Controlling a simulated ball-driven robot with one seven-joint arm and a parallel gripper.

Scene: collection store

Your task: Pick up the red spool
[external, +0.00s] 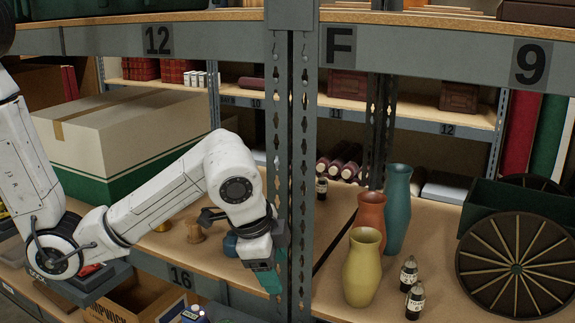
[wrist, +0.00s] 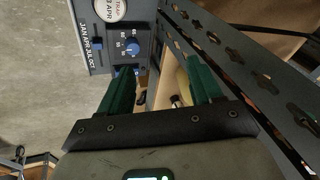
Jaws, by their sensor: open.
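I cannot make out a clear red spool in either view. In the external view a tan spool-like piece (external: 195,231) stands on the left shelf board, behind my forearm. A blue rounded thing (external: 230,244) shows partly beside my wrist; I cannot tell what it is. My gripper (external: 268,280) points down at the shelf's front edge, just left of the grey upright post. In the wrist view its green fingers (wrist: 160,88) are apart with nothing held between them. The shelf area behind my arm and hand is partly hidden.
The perforated grey post (external: 296,170) stands close to my gripper's right. A large carton (external: 125,135) fills the left shelf. Vases (external: 363,267), small bottles (external: 415,300) and a wheeled cart (external: 515,250) stand on the right. A panel with blue knobs (wrist: 128,42) shows in the wrist view.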

